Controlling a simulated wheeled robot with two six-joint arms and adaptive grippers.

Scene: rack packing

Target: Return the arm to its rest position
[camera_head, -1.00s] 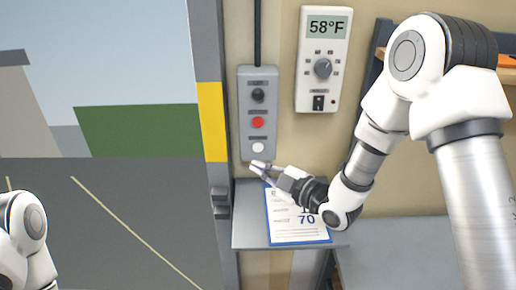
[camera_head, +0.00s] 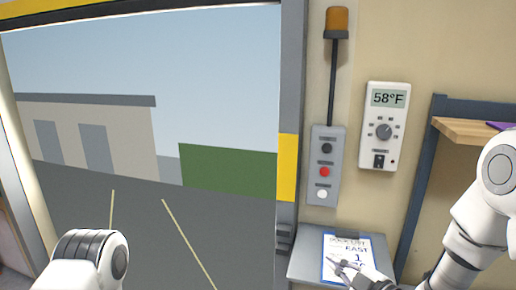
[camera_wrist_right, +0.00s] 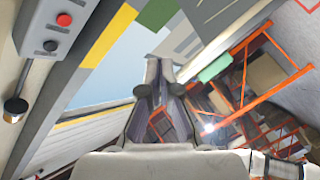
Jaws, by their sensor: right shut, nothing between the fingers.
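My right arm (camera_head: 470,240) comes in from the right edge of the head view. Its gripper (camera_head: 338,264) is over the lower part of a clipboard sheet, below a grey button box, and holds nothing. Whether it touches the sheet cannot be told. In the right wrist view its fingers (camera_wrist_right: 159,72) are together and empty. Part of my left arm (camera_head: 88,262) shows at the lower left; the left gripper is out of view.
The button box (camera_head: 325,165) and thermostat (camera_head: 385,125) are on the wall, with an orange beacon (camera_head: 337,22) above. The clipboard (camera_head: 345,250) lies on a grey shelf (camera_head: 302,264). A wooden shelf (camera_head: 470,130) is at right. Orange racking (camera_wrist_right: 250,75) shows in the wrist view.

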